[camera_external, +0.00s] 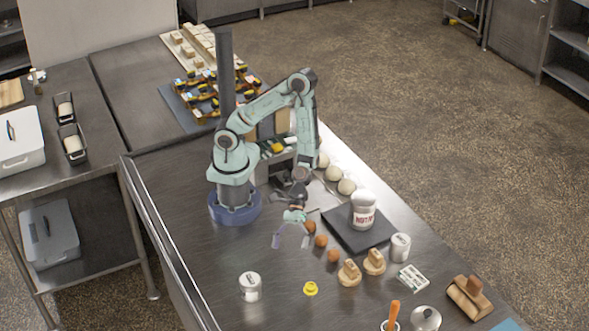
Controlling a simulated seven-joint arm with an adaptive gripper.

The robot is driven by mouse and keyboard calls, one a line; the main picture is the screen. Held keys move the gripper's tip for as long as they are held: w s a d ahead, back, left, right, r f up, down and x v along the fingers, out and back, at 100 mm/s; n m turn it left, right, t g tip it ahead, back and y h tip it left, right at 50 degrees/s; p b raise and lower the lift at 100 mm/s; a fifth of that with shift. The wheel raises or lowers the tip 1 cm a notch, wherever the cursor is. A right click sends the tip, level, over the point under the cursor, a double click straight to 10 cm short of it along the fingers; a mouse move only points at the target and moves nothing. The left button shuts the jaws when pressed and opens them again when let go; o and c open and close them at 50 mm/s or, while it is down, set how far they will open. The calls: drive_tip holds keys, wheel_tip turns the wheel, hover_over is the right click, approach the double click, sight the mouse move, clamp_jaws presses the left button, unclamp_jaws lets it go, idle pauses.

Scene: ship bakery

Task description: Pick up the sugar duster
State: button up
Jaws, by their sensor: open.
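My gripper (291,239) is open and empty above the steel table, its fingers pointing down and spread apart. Two small white canisters with dark marks could be the sugar duster. One canister (250,287) stands upright on the table in front of my gripper, toward the lower left. The other canister (400,247) stands upright to the right, near a dark slab. A larger white jar with red lettering (363,211) stands on that slab. The labels are too small to tell which one is the duster. My gripper touches none of them.
The dark slab (345,238) lies right of my gripper, with brown balls (321,241) beside it. A yellow piece (311,289), wooden stamps (349,272), a white card (412,278) and an orange-handled tool (393,313) lie toward the front. The table's left side is clear.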

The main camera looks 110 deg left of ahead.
sight(246, 297)
drive_tip(key=s+d+f+n, duration=0.1)
drive_tip(key=s+f, duration=0.1)
drive_tip(key=s+d+f+n+g+h, duration=0.1)
drive_tip(key=s+f, duration=0.1)
drive_tip(key=s, duration=0.1)
drive_tip(key=s+d+f+n+g+h, duration=0.1)
drive_tip(key=s+f, duration=0.1)
drive_tip(key=shift+s+f+n, duration=0.25)
drive_tip(key=shift+f+n, duration=0.05)
drive_tip(key=shift+n, duration=0.1)
drive_tip(key=x, duration=0.6)
drive_tip(key=shift+s+d+f, duration=0.1)
drive_tip(key=shift+d+f, duration=0.05)
drive_tip(key=shift+d, duration=0.1)
drive_tip(key=c, duration=1.3)
